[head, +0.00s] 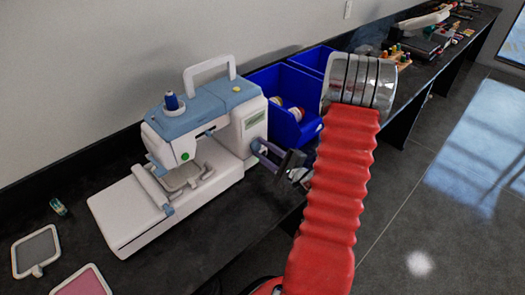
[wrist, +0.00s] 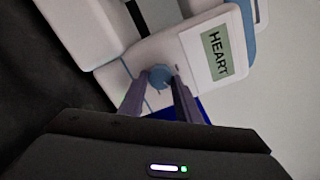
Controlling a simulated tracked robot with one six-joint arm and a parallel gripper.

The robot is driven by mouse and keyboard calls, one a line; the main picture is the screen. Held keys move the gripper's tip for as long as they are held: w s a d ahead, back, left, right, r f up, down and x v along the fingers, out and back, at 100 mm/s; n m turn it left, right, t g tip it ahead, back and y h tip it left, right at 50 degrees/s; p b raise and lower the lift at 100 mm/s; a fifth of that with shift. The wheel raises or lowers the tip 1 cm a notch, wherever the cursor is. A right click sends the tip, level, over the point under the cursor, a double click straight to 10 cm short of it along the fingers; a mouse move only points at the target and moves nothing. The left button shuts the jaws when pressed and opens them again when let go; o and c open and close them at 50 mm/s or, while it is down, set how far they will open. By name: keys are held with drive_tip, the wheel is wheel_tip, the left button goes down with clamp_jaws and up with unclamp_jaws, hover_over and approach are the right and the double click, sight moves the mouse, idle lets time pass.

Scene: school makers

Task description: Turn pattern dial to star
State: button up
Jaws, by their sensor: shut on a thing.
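The embroidery machine (head: 205,130), white with a blue top, stands on the dark bench in the head view. My gripper (head: 262,150) is at the machine's right end face. In the wrist view, the blue pattern dial (wrist: 160,76) sits between the fingertips of my gripper (wrist: 158,84), which are shut on it. The machine's green display (wrist: 217,53) reads HEART in the wrist view.
Blue bins (head: 290,98) with spools stand just behind the machine's right end. A grey hoop (head: 36,250) and a pink hoop (head: 82,284) lie at the front left. The bench's front edge runs beneath my arm.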

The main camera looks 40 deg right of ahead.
drive_tip(key=n, duration=0.6)
drive_tip(key=shift+a+n, duration=0.2)
drive_tip(key=shift+n, duration=0.1)
drive_tip(key=n, duration=0.5)
drive_tip(key=shift+n, duration=0.4)
drive_tip(key=shift+f, duration=0.1)
drive_tip(key=o, duration=1.1)
drive_tip(key=shift+d, duration=0.1)
drive_tip(key=shift+c, duration=0.2)
drive_tip(key=shift+s, duration=0.1)
drive_tip(key=s, duration=1.3)
drive_tip(key=shift+s+d, duration=0.2)
drive_tip(key=shift+s, duration=0.1)
